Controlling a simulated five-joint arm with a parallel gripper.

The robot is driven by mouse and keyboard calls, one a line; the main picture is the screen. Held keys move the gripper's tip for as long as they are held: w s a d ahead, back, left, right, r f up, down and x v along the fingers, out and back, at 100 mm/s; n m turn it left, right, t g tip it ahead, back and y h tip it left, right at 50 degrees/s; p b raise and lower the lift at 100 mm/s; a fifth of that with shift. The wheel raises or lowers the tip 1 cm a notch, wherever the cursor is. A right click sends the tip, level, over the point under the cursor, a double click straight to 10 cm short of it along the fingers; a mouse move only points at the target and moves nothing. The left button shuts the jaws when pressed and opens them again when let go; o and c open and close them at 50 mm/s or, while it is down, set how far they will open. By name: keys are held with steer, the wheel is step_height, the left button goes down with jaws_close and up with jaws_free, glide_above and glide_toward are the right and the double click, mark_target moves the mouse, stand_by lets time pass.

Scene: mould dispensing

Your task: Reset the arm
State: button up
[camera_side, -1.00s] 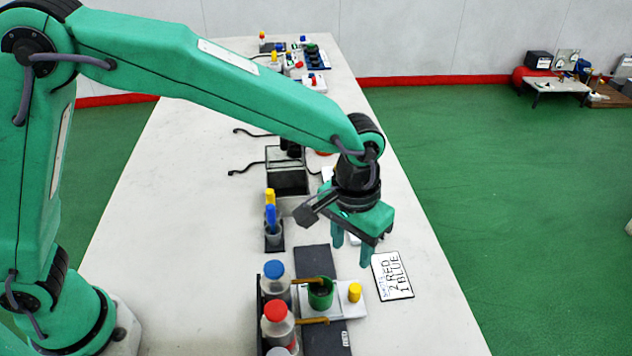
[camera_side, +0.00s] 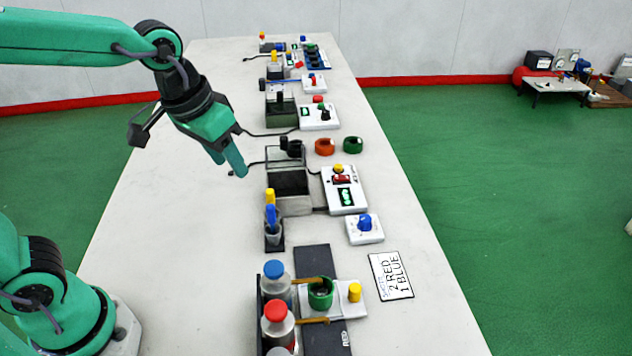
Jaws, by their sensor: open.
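My gripper (camera_side: 228,162) is open and empty. It is raised above the left part of the white table (camera_side: 165,235), with its green fingers pointing down and to the right. It is apart from everything on the table. A green ring-shaped mould (camera_side: 320,296) sits on a white device with a yellow knob (camera_side: 354,292) near the front. A card reading "2 RED 1 BLUE" (camera_side: 391,276) lies to the right of it.
Bottles with a blue cap (camera_side: 274,269) and a red cap (camera_side: 278,311) stand in a dark rack at the front. The table's left side is clear.

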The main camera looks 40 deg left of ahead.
steer(key=s+a+t+y, duration=0.1)
steer(key=s+a+t, duration=0.1)
steer(key=s+a, duration=0.6)
steer(key=shift+s, duration=0.3)
